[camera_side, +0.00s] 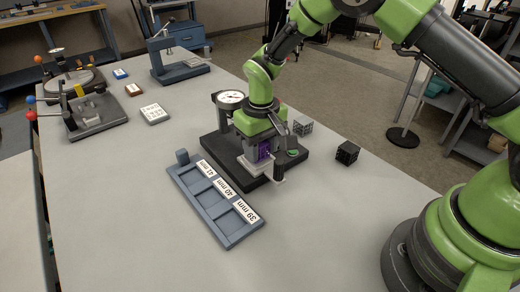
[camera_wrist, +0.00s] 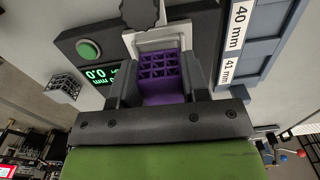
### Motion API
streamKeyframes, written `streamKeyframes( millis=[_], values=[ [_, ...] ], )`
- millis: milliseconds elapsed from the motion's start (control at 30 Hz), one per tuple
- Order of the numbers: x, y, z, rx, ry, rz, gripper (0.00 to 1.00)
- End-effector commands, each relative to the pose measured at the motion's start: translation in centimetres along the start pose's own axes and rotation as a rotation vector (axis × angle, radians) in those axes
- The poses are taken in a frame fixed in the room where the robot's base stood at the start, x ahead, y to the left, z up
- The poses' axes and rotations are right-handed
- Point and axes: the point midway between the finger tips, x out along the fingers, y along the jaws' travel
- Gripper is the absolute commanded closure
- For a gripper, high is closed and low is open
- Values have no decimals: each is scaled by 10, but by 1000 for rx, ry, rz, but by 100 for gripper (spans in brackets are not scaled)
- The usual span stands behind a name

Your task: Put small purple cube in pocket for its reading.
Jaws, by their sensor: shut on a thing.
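The small purple lattice cube (camera_wrist: 158,68) sits between the two dark fingers of my gripper (camera_wrist: 160,78) in the wrist view. My gripper is shut on it, in front of the pale metal part of the gauge. In the side view the purple cube (camera_side: 264,152) shows below my gripper, at the gauge stand (camera_side: 222,152); whether it rests on the stand is hidden. The blue-grey pocket tray (camera_side: 232,240) lies in front, with pockets labelled 41 mm, 40 mm and 39 mm.
A grey lattice cube (camera_side: 303,127) and a black lattice cube (camera_side: 347,152) stand right of the gauge. The dial (camera_side: 231,98) stands close to my gripper. A white card (camera_side: 154,113) and other instruments lie farther back. Table left of the tray is clear.

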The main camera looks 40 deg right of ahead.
Motion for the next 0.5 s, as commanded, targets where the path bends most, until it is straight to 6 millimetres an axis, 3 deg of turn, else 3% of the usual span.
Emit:
streamKeyframes(
  millis=[300, 400, 500],
  values=[
    [-65, 0, 0, 1, 5, -1, 84],
    [-78, -2, 0, -2, 3, 0, 84],
    [-79, -14, 5, -6, -1, 2, 84]
  ],
)
